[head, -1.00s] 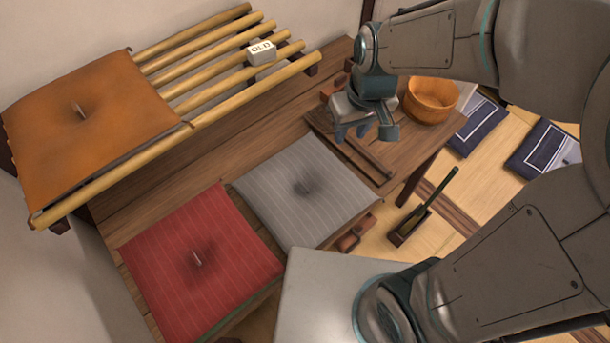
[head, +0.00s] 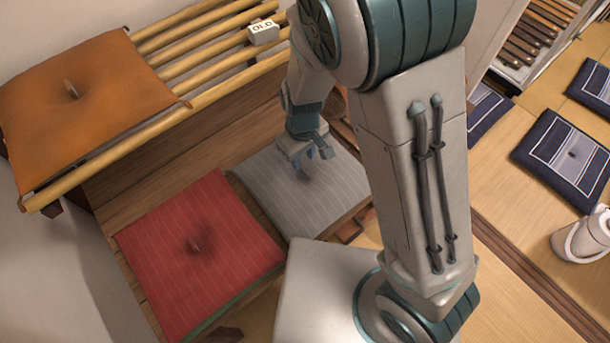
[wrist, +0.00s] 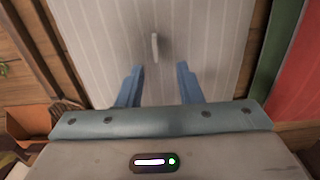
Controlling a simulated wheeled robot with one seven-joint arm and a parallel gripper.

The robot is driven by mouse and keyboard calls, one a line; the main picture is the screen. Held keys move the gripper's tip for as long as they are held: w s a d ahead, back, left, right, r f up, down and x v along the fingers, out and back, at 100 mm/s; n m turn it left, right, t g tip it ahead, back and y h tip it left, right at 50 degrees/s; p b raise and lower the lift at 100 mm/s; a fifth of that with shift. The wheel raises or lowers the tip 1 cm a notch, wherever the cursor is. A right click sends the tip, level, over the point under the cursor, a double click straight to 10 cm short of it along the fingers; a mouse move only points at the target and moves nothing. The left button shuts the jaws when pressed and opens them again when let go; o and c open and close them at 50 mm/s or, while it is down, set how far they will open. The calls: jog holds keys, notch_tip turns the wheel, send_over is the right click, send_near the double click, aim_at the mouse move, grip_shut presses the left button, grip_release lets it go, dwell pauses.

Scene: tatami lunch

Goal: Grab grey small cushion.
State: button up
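The grey striped cushion (head: 270,188) lies flat on the wooden bench, beside the red cushion (head: 200,255). My gripper (head: 308,160) is over the grey cushion's middle in the head view, and my arm hides part of the cushion's right side. In the wrist view the grey cushion (wrist: 205,50) fills the middle, with a small pale tuft (wrist: 155,47) at its centre. My gripper's two blue fingers (wrist: 158,85) are apart with nothing between them, and the tuft lies just ahead of them. I cannot tell whether the fingertips touch the cloth.
An orange cushion (head: 85,95) lies on a bamboo slat rack (head: 130,135) at the upper left, with a block marked OLD (head: 263,31). Dark blue cushions (head: 565,155) lie on the tatami at right. A white cylindrical thing (head: 583,237) stands at the right edge.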

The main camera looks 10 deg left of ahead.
aim_at(306, 171)
jog(key=shift+w+d+f, duration=0.1)
jog(key=shift+d+f, duration=0.05)
jog(key=shift+f, duration=1.55)
jog(key=shift+w+d+f, duration=0.1)
jog(key=shift+d+f, duration=0.05)
jog(key=shift+f, duration=1.5)
grip_shut()
